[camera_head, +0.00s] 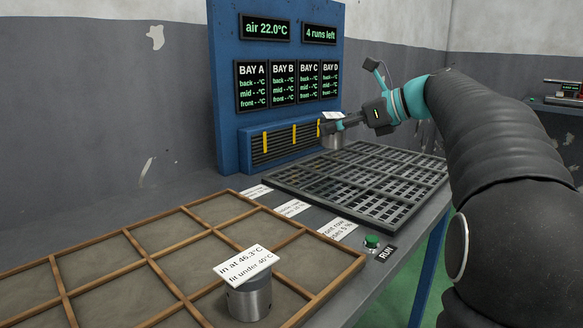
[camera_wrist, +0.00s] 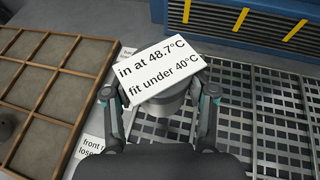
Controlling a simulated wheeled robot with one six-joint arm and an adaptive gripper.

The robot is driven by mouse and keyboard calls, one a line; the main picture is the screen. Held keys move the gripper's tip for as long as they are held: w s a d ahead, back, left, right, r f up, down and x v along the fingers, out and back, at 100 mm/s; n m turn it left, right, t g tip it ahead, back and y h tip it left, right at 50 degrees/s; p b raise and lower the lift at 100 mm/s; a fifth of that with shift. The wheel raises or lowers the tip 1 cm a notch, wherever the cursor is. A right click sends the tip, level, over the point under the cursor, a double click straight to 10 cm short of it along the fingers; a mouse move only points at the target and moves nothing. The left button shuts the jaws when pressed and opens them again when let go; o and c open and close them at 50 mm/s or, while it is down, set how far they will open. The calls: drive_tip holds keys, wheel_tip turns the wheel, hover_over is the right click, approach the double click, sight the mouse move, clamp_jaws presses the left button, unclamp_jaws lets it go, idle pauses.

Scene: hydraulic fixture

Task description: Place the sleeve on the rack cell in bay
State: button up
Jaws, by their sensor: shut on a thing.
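My gripper (camera_head: 335,125) is shut on a grey metal sleeve (camera_head: 333,141), seen at the rack's far left corner in the head view. In the wrist view the two fingers of my gripper (camera_wrist: 160,93) press the sides of this sleeve (camera_wrist: 168,104). Its white tag (camera_wrist: 161,68) reads "in at 48.7°C, fit under 40°C" and hides most of its top. The black grid rack (camera_head: 362,181) lies below and in front, divided into cells; the cells in view look empty. I cannot tell whether the sleeve's base touches the rack.
A wooden divided tray (camera_head: 180,220) stands at the left, with another tagged sleeve (camera_head: 250,298) in it. A blue panel (camera_head: 226,85) with bay displays and a slatted vent (camera_head: 284,142) rises behind the rack. A green RUN button (camera_head: 372,241) is at the table's front edge.

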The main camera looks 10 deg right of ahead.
drive_tip(key=w+a+f, duration=0.2)
drive_tip(key=w, duration=0.1)
drive_tip(key=w+a+f+b, duration=0.1)
drive_tip(key=w+a+f, duration=0.1)
drive_tip(key=w, duration=0.1)
drive_tip(key=w+a+f, duration=0.2)
drive_tip(key=w, duration=0.1)
drive_tip(key=shift+w+a+f+b, duration=0.15)
drive_tip(key=shift+a+f+b, duration=0.15)
drive_tip(key=shift+f, duration=0.05)
drive_tip(key=shift+f+b, duration=0.65)
drive_tip(key=shift+f, duration=1.35)
drive_tip(key=shift+f, duration=0.1)
drive_tip(key=o, duration=1.5)
drive_tip(key=shift+f, duration=0.1)
drive_tip(key=shift+o, duration=0.2)
drive_tip(key=shift+r, duration=0.25)
drive_tip(key=p+v, duration=0.1)
drive_tip(key=v, duration=1.1)
